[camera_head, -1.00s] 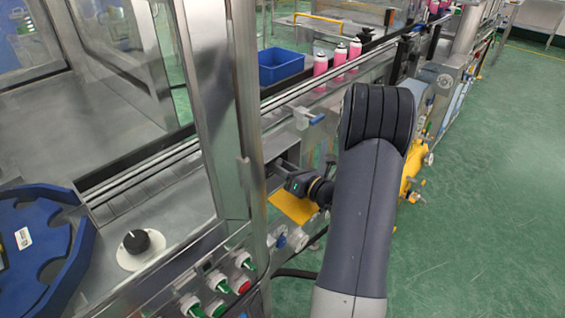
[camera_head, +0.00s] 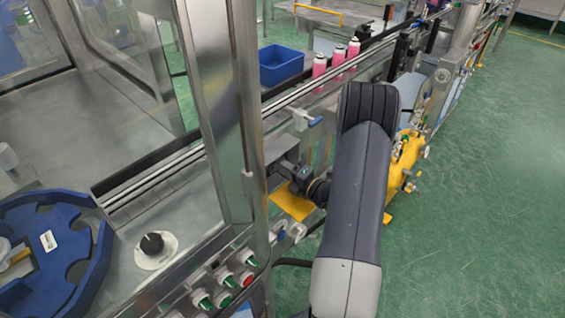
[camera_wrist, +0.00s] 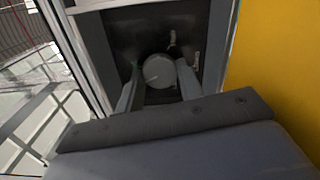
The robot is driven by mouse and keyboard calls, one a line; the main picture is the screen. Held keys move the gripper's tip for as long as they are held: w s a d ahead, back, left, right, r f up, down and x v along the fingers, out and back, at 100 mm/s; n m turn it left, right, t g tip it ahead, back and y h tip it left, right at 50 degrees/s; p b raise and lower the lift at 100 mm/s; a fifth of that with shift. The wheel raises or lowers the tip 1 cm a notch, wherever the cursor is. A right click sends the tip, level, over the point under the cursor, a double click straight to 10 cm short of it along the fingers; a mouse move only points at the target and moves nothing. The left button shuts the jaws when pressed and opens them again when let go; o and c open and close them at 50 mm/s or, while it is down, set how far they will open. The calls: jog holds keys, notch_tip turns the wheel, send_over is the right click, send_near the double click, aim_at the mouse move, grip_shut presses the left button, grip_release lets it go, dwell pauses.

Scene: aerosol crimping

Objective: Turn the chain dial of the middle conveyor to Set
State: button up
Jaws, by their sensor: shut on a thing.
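In the wrist view a round grey dial (camera_wrist: 158,71) sits on a dark panel (camera_wrist: 115,30). The fingers of my gripper (camera_wrist: 158,80) stand on its left and right sides and are shut on it. A short thin mark shows on the dial face, towards its lower left. Small marks lie around it on the panel, too small to read. In the head view my gripper (camera_head: 282,172) reaches into the side of the conveyor frame, just above a yellow plate (camera_head: 291,205). The dial is hidden there.
A metal post (camera_head: 222,120) stands left of my gripper. A black knob (camera_head: 152,243) sits on the machine top, and green and red buttons (camera_head: 223,277) line its side. A blue bin (camera_head: 281,65) and pink cans (camera_head: 338,59) stand behind. Green floor lies free at right.

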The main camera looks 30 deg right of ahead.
jog(key=shift+m+p, duration=1.2)
jog(key=shift+m, duration=1.1)
jog(key=o, duration=1)
jog(key=b+v, duration=0.1)
jog(key=v, duration=1)
